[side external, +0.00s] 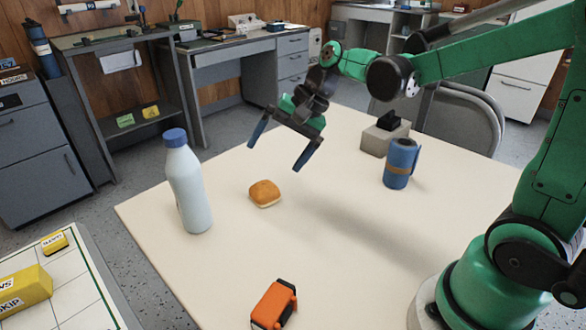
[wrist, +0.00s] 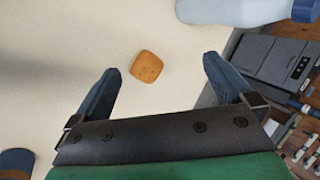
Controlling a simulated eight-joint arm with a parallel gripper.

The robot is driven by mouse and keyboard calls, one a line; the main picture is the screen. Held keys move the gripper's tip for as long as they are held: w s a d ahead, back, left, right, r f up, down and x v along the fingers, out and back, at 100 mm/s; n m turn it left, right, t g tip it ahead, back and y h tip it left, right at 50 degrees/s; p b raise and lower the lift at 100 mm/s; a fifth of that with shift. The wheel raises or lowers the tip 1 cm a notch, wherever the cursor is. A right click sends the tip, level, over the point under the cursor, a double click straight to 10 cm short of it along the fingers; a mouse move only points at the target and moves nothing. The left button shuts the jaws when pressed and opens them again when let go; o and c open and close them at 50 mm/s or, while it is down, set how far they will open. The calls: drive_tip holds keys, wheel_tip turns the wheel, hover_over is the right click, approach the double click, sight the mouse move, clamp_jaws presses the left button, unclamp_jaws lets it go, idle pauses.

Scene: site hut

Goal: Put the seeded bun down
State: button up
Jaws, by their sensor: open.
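The seeded bun (side external: 265,193) is a small golden-brown bun resting on the cream table, right of a white bottle. It also shows in the wrist view (wrist: 146,66), ahead of the space between the fingers. I cannot make out seeds at this size. My gripper (side external: 279,155) is open, with two blue fingers spread wide and nothing between them. It hangs in the air above the table, apart from the bun. In the wrist view, my gripper's fingertips (wrist: 161,66) lie to either side of the bun's line.
The white bottle with a blue cap (side external: 187,185) stands close left of the bun. An orange-and-black item (side external: 273,305) lies at the front. The table's middle is clear.

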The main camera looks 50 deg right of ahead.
drive_tip(key=s+n+t+h, duration=0.3)
drive_tip(key=s+n+h, duration=0.1)
drive_tip(key=s+n, duration=0.4)
drive_tip(key=shift+s+d+r+n+h, duration=0.2)
drive_tip(key=shift+s+n+h, duration=0.15)
drive_tip(key=shift+n, duration=0.65)
